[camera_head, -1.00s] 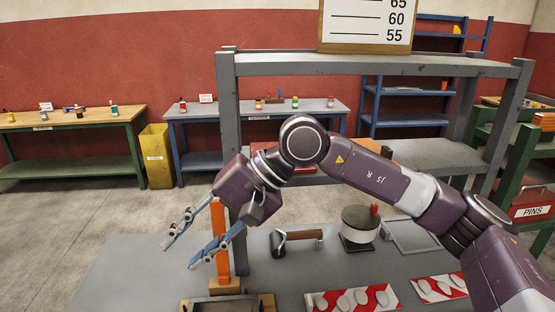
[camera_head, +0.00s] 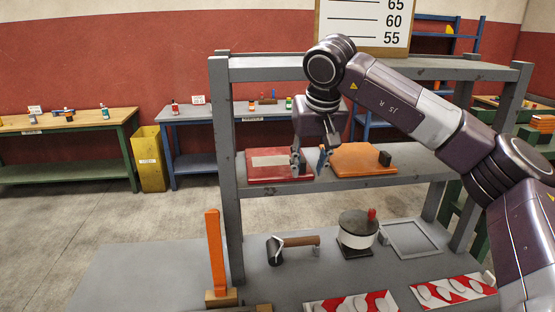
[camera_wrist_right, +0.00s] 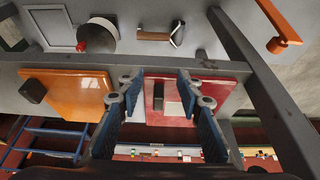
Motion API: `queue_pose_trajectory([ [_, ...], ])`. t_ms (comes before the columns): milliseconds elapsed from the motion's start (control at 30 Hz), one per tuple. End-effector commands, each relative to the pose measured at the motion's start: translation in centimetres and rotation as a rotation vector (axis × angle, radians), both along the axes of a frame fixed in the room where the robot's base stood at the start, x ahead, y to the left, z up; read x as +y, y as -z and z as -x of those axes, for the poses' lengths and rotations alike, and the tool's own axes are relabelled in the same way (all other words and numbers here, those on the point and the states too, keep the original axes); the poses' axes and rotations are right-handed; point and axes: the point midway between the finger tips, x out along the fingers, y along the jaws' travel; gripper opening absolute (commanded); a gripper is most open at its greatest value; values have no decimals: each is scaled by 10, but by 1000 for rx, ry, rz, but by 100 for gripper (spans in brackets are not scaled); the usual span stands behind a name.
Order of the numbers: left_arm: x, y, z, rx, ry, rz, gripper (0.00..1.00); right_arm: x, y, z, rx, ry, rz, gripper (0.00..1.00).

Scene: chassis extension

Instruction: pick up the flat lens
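Several pale, lens-like discs lie on two red-and-white striped mats at the bottom of the head view, one mat (camera_head: 318,306) near the middle and one (camera_head: 482,292) at the right. The discs show as grey ovals, such as one disc (camera_head: 345,303) on the middle mat; I cannot tell which is the flat lens. My right gripper (camera_head: 311,163) is at the middle shelf, in front of a red plate and an orange plate, far from the mats. In the right wrist view its fingers (camera_wrist_right: 157,95) are spread with nothing between them. My left gripper is out of view.
The grey rack's middle shelf (camera_head: 350,187) bears the red plate (camera_head: 255,177) and orange plate (camera_head: 365,157). Grey uprights flank the shelf.

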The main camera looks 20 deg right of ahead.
Motion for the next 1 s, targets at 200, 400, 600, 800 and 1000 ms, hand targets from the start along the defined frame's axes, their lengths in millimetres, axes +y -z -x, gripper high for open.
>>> queue_pose_trajectory([
  [200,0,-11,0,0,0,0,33,-5,-2,-18,2,2,0,33],
  [400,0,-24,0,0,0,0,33,-11,-2,-46,2,1,0,33],
  [600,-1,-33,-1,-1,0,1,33,-14,9,-54,-1,-1,1,33],
  [800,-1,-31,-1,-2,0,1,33,-14,12,-54,-1,0,-1,33],
  [1000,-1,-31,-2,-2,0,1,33,-14,12,-54,-1,0,-1,16],
])
